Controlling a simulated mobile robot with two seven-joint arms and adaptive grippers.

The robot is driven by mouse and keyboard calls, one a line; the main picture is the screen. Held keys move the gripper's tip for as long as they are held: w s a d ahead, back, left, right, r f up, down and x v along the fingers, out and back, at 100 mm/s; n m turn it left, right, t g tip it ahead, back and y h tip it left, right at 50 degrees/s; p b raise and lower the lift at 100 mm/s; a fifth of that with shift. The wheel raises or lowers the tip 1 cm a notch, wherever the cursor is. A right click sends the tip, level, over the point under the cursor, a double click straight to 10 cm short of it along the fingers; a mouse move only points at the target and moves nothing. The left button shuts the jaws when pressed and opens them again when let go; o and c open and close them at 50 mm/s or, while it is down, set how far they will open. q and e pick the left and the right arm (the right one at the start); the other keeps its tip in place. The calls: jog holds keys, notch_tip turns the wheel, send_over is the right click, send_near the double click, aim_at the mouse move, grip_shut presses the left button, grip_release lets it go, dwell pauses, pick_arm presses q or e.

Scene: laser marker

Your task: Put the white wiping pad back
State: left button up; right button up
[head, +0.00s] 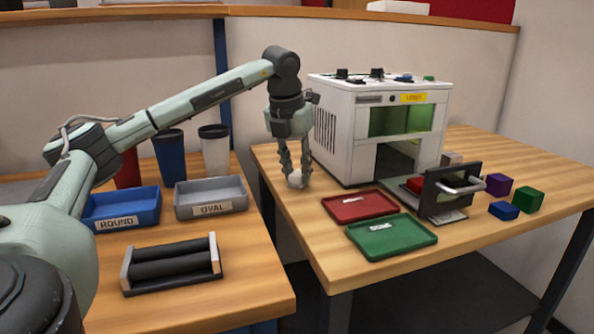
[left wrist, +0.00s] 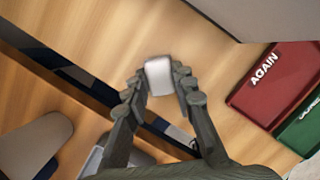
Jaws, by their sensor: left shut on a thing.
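The white wiping pad (left wrist: 159,76) is a small white block between the fingertips of my left gripper (left wrist: 160,92) in the left wrist view. In the head view the left gripper (head: 294,172) points down over the left edge of the right table (head: 290,204), beside the white machine, and is shut on the pad (head: 295,180). The pad is at or just above the wood; I cannot tell whether it touches. My right gripper is not in view.
The white laser machine (head: 335,130) stands close right of the gripper. A red tray (head: 345,208) and a green tray (head: 385,242) lie in front. Blue (head: 125,217) and grey (head: 205,205) bins, tumblers (head: 215,150) and a black roller stand (head: 172,268) are on the left table, across a gap.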

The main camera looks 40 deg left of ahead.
pick_arm(q)
jog(key=shift+f, duration=0.1)
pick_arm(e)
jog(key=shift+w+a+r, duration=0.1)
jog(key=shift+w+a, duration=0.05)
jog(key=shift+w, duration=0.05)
pick_arm(q)
jog(key=o, duration=1)
jog(key=shift+r, duration=0.25)
jog(key=shift+p+v, duration=0.7)
jog(key=shift+v, duration=5.25)
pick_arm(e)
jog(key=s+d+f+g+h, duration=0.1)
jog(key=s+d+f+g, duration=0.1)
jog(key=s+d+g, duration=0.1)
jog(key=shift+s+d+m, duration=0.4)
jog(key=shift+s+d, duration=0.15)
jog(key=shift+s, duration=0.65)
pick_arm(q)
jog(key=shift+d, duration=0.1)
